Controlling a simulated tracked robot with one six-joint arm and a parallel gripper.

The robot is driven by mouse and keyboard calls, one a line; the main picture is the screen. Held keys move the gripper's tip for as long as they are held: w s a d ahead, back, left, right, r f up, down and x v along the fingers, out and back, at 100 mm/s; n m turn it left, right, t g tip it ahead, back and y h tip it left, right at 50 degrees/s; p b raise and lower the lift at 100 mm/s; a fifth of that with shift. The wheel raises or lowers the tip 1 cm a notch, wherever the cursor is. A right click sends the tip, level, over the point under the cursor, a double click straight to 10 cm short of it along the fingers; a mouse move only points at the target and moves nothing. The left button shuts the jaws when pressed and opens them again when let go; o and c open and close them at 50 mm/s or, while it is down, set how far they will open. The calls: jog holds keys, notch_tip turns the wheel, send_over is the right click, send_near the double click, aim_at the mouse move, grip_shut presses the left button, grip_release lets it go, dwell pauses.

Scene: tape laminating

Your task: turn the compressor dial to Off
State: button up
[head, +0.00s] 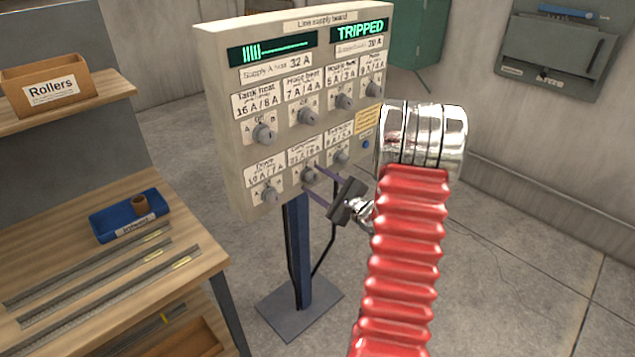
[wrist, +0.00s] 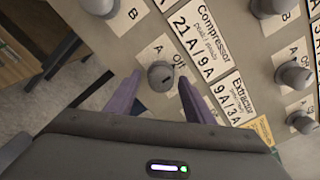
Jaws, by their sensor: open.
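The compressor dial (wrist: 161,76) is a round grey knob on the supply board, below the label "Compressor 21 A / 9 A". "A" and "Off" are printed around it; I cannot tell which mark its pointer lines up with. My gripper (wrist: 155,92) is open, with one purple finger on each side of the dial; I cannot tell whether they touch it. In the head view the dial (head: 309,174) is in the lower row, middle, with my gripper (head: 312,183) reaching it from the right. The board's display (head: 360,30) reads "TRIPPED".
Other dials sit close by, including the extractor dial (wrist: 292,75) and the drive dial (head: 270,190). The board (head: 215,110) stands on a blue post (head: 298,250). A wooden workbench (head: 190,262) is at the left. The floor on the right is clear.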

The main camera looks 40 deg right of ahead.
jog(key=shift+s, duration=0.1)
jog(key=s, duration=1.3)
jog(key=shift+s+d, duration=0.2)
jog(key=shift+s, duration=0.1)
